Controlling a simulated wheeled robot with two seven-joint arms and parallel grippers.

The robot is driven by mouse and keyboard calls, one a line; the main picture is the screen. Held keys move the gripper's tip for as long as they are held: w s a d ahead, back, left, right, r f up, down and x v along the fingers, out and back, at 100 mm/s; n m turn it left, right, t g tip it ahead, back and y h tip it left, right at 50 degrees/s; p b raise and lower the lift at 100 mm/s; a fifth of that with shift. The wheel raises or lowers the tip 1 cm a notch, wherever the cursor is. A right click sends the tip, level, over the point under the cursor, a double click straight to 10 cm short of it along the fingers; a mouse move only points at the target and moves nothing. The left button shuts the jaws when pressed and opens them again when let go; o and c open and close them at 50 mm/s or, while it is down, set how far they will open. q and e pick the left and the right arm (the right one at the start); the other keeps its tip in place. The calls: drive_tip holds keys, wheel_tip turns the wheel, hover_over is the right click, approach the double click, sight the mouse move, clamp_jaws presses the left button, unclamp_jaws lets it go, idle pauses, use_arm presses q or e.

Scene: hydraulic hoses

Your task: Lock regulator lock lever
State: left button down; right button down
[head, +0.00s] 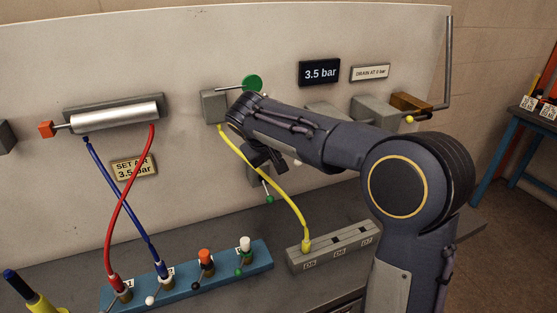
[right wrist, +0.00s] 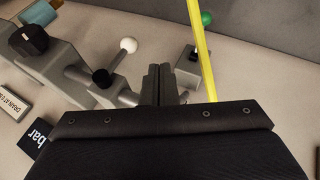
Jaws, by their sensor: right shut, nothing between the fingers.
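My right gripper (right wrist: 160,84) is shut and empty; its dark fingers lie side by side close to the grey regulator fittings. In the right wrist view a lever with a white ball (right wrist: 128,45) rises from the grey pipework left of the fingers, apart from them in the picture; I take it to be the lock lever but cannot be sure. A black knob (right wrist: 102,78) sits at its foot. In the head view my right gripper (head: 265,158) is low in front of the panel, and my arm hides most of the regulator. My left gripper is not in view.
A yellow hose (head: 285,191) runs close by the right gripper and also crosses the right wrist view (right wrist: 202,60). A green-ball lever (head: 269,199) hangs below it. The 3.5 bar display (head: 319,72) is above my arm. A blue manifold (head: 190,276) stands on the bench.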

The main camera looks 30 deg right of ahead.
drive_tip(key=v, duration=0.7)
drive_tip(key=shift+s+r+b, duration=0.25)
drive_tip(key=shift+s+b, duration=0.1)
drive_tip(key=shift+b, duration=0.1)
drive_tip(key=s+d+f+y, duration=0.1)
drive_tip(key=s+f+y, duration=0.25)
drive_tip(key=s, duration=0.45)
drive_tip(key=s+d+f+y, duration=0.2)
drive_tip(key=s+f, duration=0.3)
drive_tip(key=s, duration=0.3)
drive_tip(key=s+a+f+m+y, duration=0.1)
drive_tip(key=s+a+f+y, duration=0.1)
drive_tip(key=s, duration=0.4)
drive_tip(key=s+a+f+m+y, duration=0.1)
drive_tip(key=s+a+f, duration=0.4)
drive_tip(key=s+f, duration=0.1)
drive_tip(key=shift+s+f+t+y, duration=0.2)
drive_tip(key=shift+s+t+y, duration=0.15)
drive_tip(key=shift+s+t, duration=0.1)
drive_tip(key=shift+s+d, duration=0.1)
drive_tip(key=shift+d, duration=0.05)
